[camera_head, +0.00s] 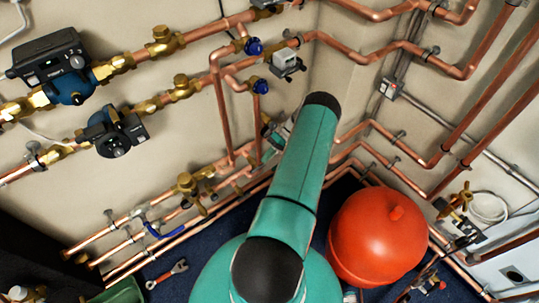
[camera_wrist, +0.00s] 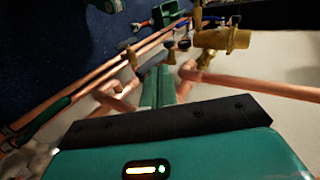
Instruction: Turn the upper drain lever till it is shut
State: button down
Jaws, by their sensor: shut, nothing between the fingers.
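A blue lever (camera_head: 160,230) shows on a valve on the low pipes at the lower left of the head view. I cannot tell for sure whether it is the upper drain lever. In the wrist view, a small blue part (camera_wrist: 168,30) shows among small fittings ahead of my gripper, too small and dark to read its angle. My gripper (camera_wrist: 159,70) is shut and empty, its teal fingers among copper pipes, apart from the blue part. In the head view, my arm hides most of the gripper.
A large brass valve (camera_wrist: 222,38) and a copper pipe (camera_wrist: 255,87) lie close at the right of my gripper. A red tank (camera_head: 377,237) stands right of my arm. A red wrench (camera_head: 167,274) lies on the blue floor. Pumps and pipes line the left wall.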

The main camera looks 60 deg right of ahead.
jog(key=v, duration=1.3)
jog(key=shift+s+d+r, duration=0.2)
jog(key=shift+d, duration=0.05)
jog(key=shift+a, duration=0.1)
